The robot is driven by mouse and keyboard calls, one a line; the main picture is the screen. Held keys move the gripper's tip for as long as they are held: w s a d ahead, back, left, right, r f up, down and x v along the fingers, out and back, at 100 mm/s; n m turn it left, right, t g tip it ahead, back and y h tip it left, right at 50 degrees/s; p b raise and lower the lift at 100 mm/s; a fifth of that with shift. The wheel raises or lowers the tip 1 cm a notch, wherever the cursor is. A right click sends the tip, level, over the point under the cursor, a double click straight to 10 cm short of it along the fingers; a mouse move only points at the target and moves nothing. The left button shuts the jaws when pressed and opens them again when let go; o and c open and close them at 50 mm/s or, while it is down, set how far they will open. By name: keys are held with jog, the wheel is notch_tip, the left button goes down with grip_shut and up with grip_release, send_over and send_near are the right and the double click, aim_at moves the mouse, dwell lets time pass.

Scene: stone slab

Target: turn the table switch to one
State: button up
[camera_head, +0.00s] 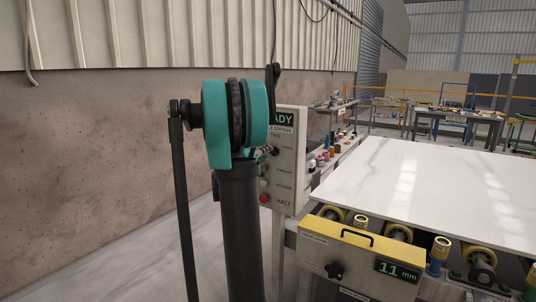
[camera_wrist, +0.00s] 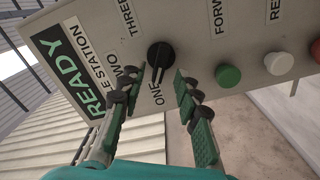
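The table switch (camera_wrist: 160,55) is a black round knob with a bar grip on a pale control panel (camera_wrist: 200,30). Labels ONE, TWO and THREE stand around it. The bar's lower end, with a light mark, points down toward ONE. My gripper (camera_wrist: 155,78) is open, one green-padded finger on each side just below the knob. The bar's lower end lies between the fingertips with gaps on both sides; I cannot tell depth or contact. In the head view the panel (camera_head: 291,150) is partly behind my arm, which hides most of the switch and gripper.
A green button (camera_wrist: 228,76), a white button (camera_wrist: 279,63) and a red button (camera_wrist: 316,50) sit right of the switch. A white slab (camera_head: 430,190) on rollers and a yellow-topped box (camera_head: 350,238) stand right of my arm. A wall is behind.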

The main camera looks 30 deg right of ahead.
jog(key=v, duration=0.9)
jog(key=shift+a, duration=0.2)
jog(key=shift+s, duration=0.15)
jog(key=s+a+f+g+y, duration=0.1)
jog(key=s+a+f+y, duration=0.7)
jog(key=s+a+f, duration=0.4)
jog(key=s+a+f+n+g+y, duration=0.1)
jog(key=s+a+f+y, duration=0.7)
jog(key=s+a+f, duration=0.4)
jog(key=a+f, duration=0.4)
jog(key=a, duration=0.3)
jog(key=shift+s+a+g+y, duration=0.25)
jog(key=shift+a+g+y, duration=0.05)
jog(key=shift+a, duration=0.1)
jog(key=shift+d, duration=0.1)
